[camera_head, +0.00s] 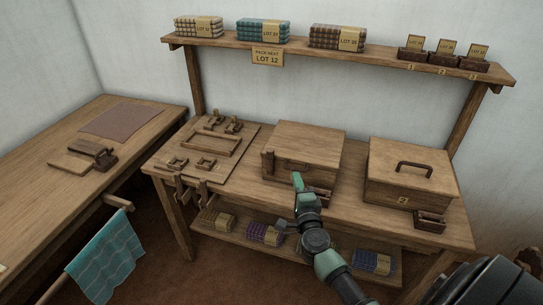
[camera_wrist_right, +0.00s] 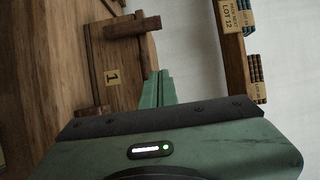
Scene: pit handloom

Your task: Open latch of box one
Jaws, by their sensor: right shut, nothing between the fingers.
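Box one (camera_head: 306,145) is a closed wooden box on the middle of the bench. A small upright wooden latch piece (camera_head: 268,163) stands at the left end of its front. In the right wrist view the box's front shows turned on its side, with a "1" label (camera_wrist_right: 112,77) and the latch piece (camera_wrist_right: 126,27) near the top. My right gripper (camera_head: 297,179) is shut and empty in front of the box's front face, to the right of the latch piece. Its green fingers (camera_wrist_right: 158,88) show in the right wrist view, apart from the latch. My left gripper is not in view.
Box two (camera_head: 412,170) with a dark handle stands to the right, a small tray (camera_head: 430,221) before it. A fixture board (camera_head: 205,150) lies to the left. A shelf (camera_head: 350,57) with cloth bundles runs above; a lower shelf (camera_head: 290,249) holds more bundles.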

